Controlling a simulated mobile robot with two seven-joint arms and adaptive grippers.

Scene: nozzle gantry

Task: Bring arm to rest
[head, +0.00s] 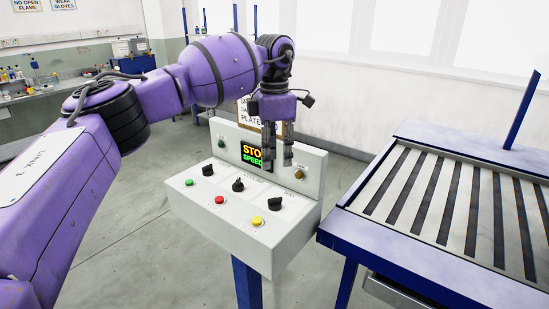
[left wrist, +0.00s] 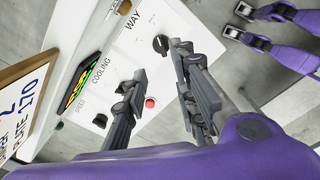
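My left gripper (head: 278,150) hangs fingers down in front of the control box's upright panel, above its sloping face. Its two fingers stand apart with nothing between them, as the left wrist view (left wrist: 158,75) also shows. The white control box (head: 230,235) carries a lit display (head: 251,155), black knobs (head: 238,185), and green (head: 189,183), red (head: 219,200) and yellow (head: 257,220) buttons. In the left wrist view a red button (left wrist: 150,102) shows between the fingers, and a black knob (left wrist: 160,43) lies beyond them. I cannot tell whether a finger touches the box.
A blue-framed slatted table (head: 430,255) stands close on the right of the box. A sign board (left wrist: 25,95) stands behind the panel, close to the gripper. A workbench (head: 50,90) with bottles is at the back left. The floor left of the box is clear.

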